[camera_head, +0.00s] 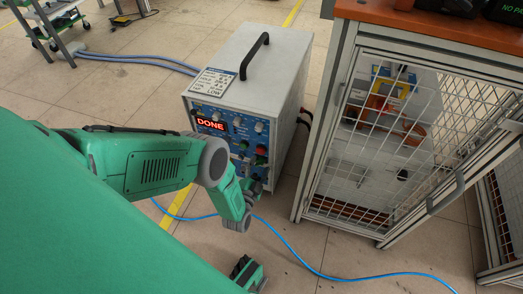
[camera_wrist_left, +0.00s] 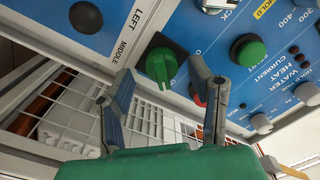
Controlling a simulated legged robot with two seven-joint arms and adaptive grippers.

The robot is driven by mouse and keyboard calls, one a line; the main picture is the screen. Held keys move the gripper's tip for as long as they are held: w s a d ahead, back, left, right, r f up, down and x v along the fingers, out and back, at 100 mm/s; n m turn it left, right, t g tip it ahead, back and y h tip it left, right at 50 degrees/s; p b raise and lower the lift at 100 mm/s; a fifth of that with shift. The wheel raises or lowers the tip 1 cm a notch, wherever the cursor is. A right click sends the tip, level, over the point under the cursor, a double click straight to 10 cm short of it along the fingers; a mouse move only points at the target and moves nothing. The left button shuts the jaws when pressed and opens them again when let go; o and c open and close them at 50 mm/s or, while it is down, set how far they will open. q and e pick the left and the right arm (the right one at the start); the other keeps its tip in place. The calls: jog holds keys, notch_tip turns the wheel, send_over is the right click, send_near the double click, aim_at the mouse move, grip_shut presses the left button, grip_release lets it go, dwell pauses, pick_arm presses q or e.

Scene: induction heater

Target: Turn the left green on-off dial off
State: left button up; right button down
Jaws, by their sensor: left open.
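In the left wrist view, a green dial (camera_wrist_left: 161,66) sits on a black square plate on the blue panel, close to the words LEFT and MIDDLE. My left gripper (camera_wrist_left: 160,78) is open, with one finger on each side of this dial in the picture. I cannot tell whether the fingers touch it. A second, round green knob (camera_wrist_left: 247,50) is to the right, outside the fingers. In the head view, my left gripper (camera_head: 251,188) is at the lower front of the heater box (camera_head: 262,85), and its lit display (camera_head: 211,124) reads DONE.
A red knob (camera_wrist_left: 196,93) is partly hidden behind the right finger. A mesh-sided cabinet (camera_head: 330,150) stands close to the right of the heater. A blue cable (camera_head: 300,255) runs over the floor in front. A black handle (camera_head: 254,55) tops the heater.

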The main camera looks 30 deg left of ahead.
pick_arm(q)
jog(key=shift+w+a+f, duration=0.1)
jog(key=shift+w+a, duration=0.15)
jog(key=shift+w, duration=0.1)
jog(key=shift+d, duration=0.15)
jog(key=shift+d+r, duration=0.15)
jog(key=shift+r, duration=0.1)
grip_shut()
pick_arm(e)
jog(key=shift+w+a, duration=0.15)
jog(key=shift+w, duration=0.1)
pick_arm(q)
jog(key=shift+a+f+n, duration=0.1)
jog(key=shift+a+n, duration=0.15)
jog(key=shift+n, duration=0.15)
pick_arm(e)
jog(key=shift+a, duration=0.15)
pick_arm(q)
jog(key=n, duration=0.2)
jog(key=shift+s+n, duration=0.1)
jog(key=shift+n, duration=0.2)
jog(key=n, duration=0.5)
jog(key=shift+a+n, duration=0.15)
jog(key=shift+n, duration=0.15)
jog(key=n, duration=0.4)
jog(key=c, duration=1.1)
grip_release()
jog(key=shift+s+a+f+n, duration=0.1)
jog(key=shift+a+n, duration=0.05)
jog(key=shift+n, duration=2.35)
